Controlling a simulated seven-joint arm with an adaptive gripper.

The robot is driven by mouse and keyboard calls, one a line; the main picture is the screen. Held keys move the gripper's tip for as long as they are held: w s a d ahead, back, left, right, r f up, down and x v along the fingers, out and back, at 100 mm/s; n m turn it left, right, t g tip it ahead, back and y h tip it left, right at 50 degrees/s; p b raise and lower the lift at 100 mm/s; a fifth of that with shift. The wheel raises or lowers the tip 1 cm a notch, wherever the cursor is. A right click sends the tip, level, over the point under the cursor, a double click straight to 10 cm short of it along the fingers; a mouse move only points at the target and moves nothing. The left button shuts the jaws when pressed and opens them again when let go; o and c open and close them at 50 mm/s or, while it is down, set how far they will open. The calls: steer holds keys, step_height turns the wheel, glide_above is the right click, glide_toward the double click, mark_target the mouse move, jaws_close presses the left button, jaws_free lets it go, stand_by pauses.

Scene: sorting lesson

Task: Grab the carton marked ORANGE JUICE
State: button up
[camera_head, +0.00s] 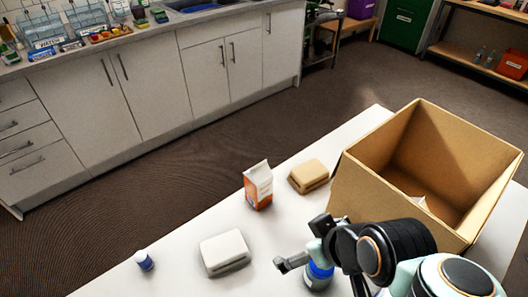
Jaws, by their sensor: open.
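A small upright carton (258,188), white with an orange lower part and a gabled top, stands on the white table near its far edge. Its lettering is too small to read. My gripper (297,257) is open at the front of the table, nearer the camera than the carton and apart from it. Part of the gripper is hidden behind my own arm.
A blue bottle (318,276) stands close by my gripper, partly covered. A white container (225,252), a tan container (309,176) and a small blue-and-white bottle (144,260) are on the white table (185,232). A large open cardboard box (372,205) stands at the right.

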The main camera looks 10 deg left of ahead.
steer(key=w+a+r+n+t+y, duration=0.5)
steer(key=w+a, duration=0.3)
steer(key=w, duration=0.4)
steer(key=m+t+y, duration=0.1)
steer(key=y, duration=0.2)
glide_above(264, 178)
steer(key=v, duration=0.2)
step_height(264, 178, down, 11)
steer(key=f+m, duration=0.1)
steer(key=f, duration=0.2)
steer(key=s+f+m, duration=0.1)
steer(key=f, duration=0.3)
steer(key=d+f, duration=0.1)
steer(key=f, duration=0.3)
steer(key=shift+s+f+m+g+h, duration=0.2)
steer(key=shift+m+g+h, duration=0.1)
steer(key=shift+m+g, duration=0.1)
steer(key=x, duration=0.5)
steer(key=shift+w+a+f, duration=0.15)
steer(key=shift+w, duration=0.15)
steer(key=shift+w+a+f, duration=0.1)
steer(key=shift+w+a, duration=0.15)
steer(key=c, duration=0.9)
